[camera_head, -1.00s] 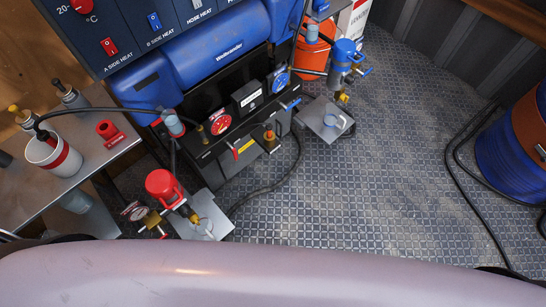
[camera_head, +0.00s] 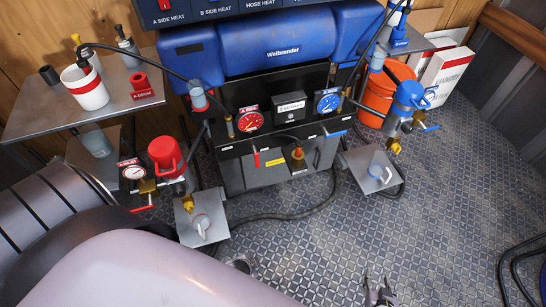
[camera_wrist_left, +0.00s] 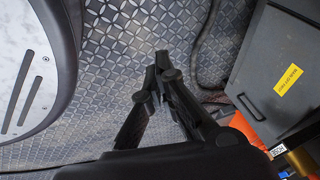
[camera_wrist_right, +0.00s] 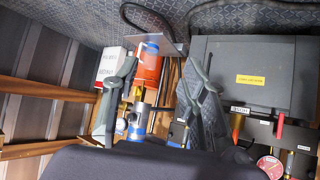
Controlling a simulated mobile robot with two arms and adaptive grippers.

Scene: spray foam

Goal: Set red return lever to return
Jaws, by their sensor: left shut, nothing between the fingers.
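The red return lever (camera_head: 256,158) is on the black front of the machine, below the red gauge (camera_head: 250,120). Its handle hangs roughly straight down. It seems to show also in the right wrist view (camera_wrist_right: 280,126), near the lower right. My left gripper (camera_head: 243,263) is low over the floor in front of the machine, apart from the lever. In the left wrist view its fingers (camera_wrist_left: 163,62) are together and empty. My right gripper (camera_head: 378,292) is at the bottom edge, right of the lever and well short of it. Its fingers (camera_wrist_right: 158,85) are spread and empty.
The red pump (camera_head: 166,153) stands left of the machine and the blue pump (camera_head: 408,96) right of it. A black hose (camera_head: 300,213) lies on the floor before the machine. An orange bucket (camera_head: 378,102) stands at the right.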

